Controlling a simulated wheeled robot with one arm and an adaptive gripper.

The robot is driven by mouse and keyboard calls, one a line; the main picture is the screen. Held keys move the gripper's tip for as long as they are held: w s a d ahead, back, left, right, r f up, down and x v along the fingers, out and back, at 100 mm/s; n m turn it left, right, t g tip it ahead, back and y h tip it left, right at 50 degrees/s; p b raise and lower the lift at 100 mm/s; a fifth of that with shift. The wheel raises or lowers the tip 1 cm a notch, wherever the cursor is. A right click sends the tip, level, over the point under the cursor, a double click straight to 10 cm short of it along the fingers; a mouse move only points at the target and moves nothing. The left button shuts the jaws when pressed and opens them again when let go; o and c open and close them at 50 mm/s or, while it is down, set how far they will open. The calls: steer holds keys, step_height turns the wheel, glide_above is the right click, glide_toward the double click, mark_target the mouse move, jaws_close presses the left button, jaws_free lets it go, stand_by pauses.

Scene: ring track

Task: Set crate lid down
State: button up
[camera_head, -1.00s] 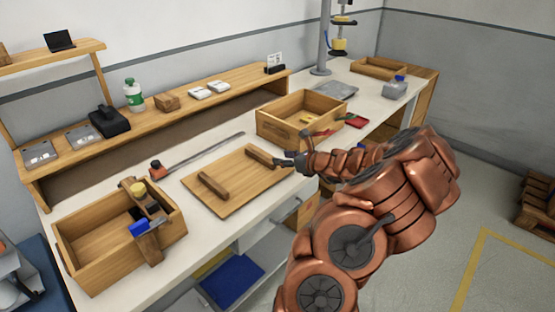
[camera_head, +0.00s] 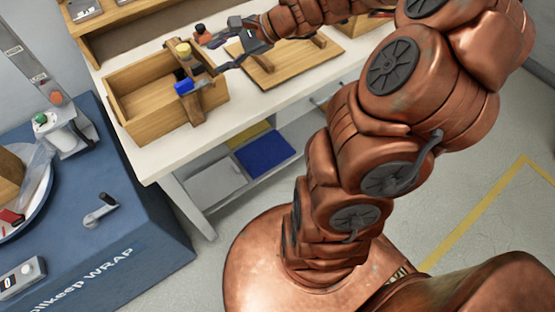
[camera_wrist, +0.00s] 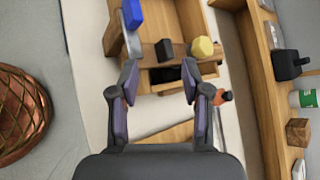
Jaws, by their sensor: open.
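The crate lid (camera_head: 292,62), a flat wooden board with two bar handles, lies flat on the white bench. An edge of it also shows in the wrist view (camera_wrist: 172,136). My gripper (camera_head: 213,56) is open and empty, left of the lid and near the open wooden crate (camera_head: 160,119). In the wrist view, my gripper's fingers (camera_wrist: 160,76) are spread apart, pointing at the crate's near side. A tool with a blue end (camera_wrist: 134,14) and a wooden piece with a yellow knob (camera_wrist: 202,47) are at the crate.
A red-capped item (camera_head: 201,30) stands on the bench behind the crate. A blue wrap station (camera_head: 130,230) is at the lower left. A lower shelf with a blue bin (camera_head: 264,154) is under the bench.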

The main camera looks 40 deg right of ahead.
steer(key=s+a+f+n+g+h, duration=0.1)
steer(key=s+a+n+g+h, duration=0.1)
steer(key=s+a+n+g, duration=0.65)
steer(key=s+d+f+n+h, duration=0.1)
steer(key=s+n+h, duration=0.5)
steer(key=s, duration=1.5)
steer(key=n, duration=0.3)
steer(key=shift+s+d+f+g+h, duration=0.35)
steer(key=shift+d+f+h, duration=0.05)
steer(key=shift+r+p, duration=0.7)
